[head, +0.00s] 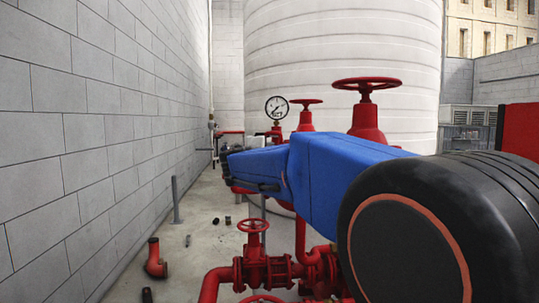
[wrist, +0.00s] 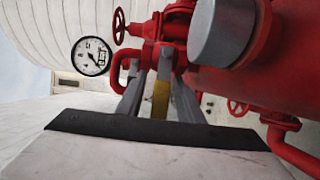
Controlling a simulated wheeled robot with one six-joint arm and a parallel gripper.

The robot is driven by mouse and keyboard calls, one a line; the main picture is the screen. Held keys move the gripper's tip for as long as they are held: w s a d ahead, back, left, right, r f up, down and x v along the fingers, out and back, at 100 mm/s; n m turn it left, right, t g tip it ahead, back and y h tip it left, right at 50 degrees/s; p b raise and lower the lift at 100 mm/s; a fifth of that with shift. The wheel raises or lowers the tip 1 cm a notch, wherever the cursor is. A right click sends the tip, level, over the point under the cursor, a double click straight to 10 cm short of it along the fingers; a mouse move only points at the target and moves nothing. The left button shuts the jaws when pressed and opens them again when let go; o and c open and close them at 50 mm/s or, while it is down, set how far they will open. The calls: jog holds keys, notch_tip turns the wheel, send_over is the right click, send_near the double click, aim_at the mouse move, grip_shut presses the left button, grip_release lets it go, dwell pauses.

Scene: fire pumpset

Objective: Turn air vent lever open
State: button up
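In the wrist view, a yellow lever (wrist: 160,99) shows in front of the red pipework, and I take it to be the air vent lever. My gripper (wrist: 158,86) has its two grey fingers apart, one on each side of the lever. I see a gap between the lever and the fingers, so no grip shows. How far the fingertips reach past the lever is unclear. In the head view, my blue arm hides the lever.
A pressure gauge (wrist: 91,56) and a red handwheel (wrist: 119,26) are left of the fingers. A grey cylinder end (wrist: 222,30) and thick red pipe are close on the right. A block wall (head: 100,130) lines the left, with loose parts such as a red elbow (head: 155,262) on the floor.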

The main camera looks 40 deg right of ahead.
grip_shut()
jog(key=shift+r, duration=0.1)
jog(key=shift+r+m+y, duration=0.25)
jog(key=shift+m+y, duration=0.05)
jog(key=shift+m, duration=0.4)
grip_release()
jog(key=v, duration=1.7)
jog(key=shift+a, duration=0.2)
jog(key=shift+c, duration=0.4)
